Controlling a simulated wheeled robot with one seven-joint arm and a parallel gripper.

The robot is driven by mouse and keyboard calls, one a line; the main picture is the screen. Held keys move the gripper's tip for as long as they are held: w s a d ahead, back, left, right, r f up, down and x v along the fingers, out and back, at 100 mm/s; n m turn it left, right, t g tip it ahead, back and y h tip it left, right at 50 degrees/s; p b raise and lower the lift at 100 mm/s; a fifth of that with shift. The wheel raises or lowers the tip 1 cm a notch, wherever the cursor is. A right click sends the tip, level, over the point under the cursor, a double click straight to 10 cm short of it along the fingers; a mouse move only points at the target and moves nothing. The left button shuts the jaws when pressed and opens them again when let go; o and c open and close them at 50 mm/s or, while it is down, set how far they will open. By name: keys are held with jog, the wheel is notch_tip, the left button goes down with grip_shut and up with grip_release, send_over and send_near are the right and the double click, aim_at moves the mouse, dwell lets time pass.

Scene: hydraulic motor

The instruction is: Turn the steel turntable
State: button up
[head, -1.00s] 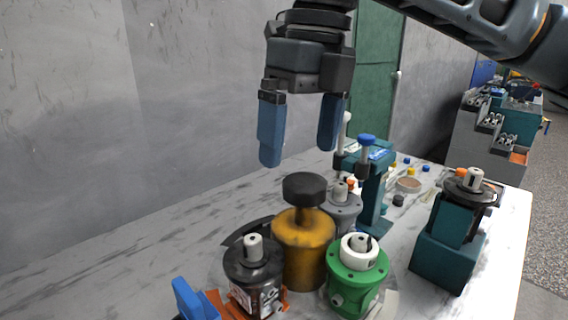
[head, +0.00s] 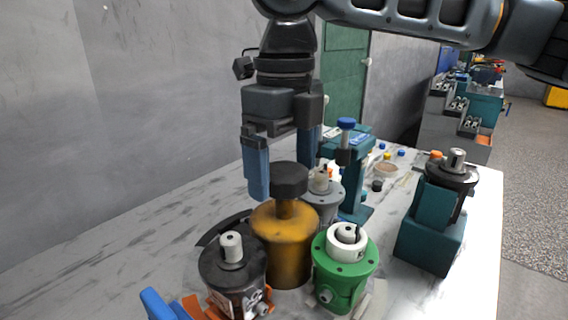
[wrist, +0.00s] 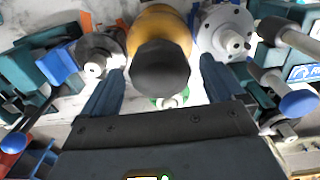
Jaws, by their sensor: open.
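The turntable stands on the marble-topped bench; its steel plate is mostly hidden under the parts around its centre. A yellow-brown central post (head: 285,238) carries a dark knob (head: 288,179). Around it stand a black motor (head: 232,270), a green motor housing (head: 345,268) and a grey motor part (head: 322,200). My gripper (head: 283,180) is open, its blue fingers on either side of the knob, near its top. In the wrist view the knob (wrist: 160,68) lies between the spread fingertips, with no clear contact.
A teal press (head: 350,160) with a blue-capped lever stands behind the turntable. A teal stand with a black motor (head: 428,240) is at the right. A blue clamp (head: 160,305) is at the front left. Small coloured caps lie at the back. The bench's left side is clear.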

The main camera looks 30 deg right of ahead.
jog(key=c, duration=1.5)
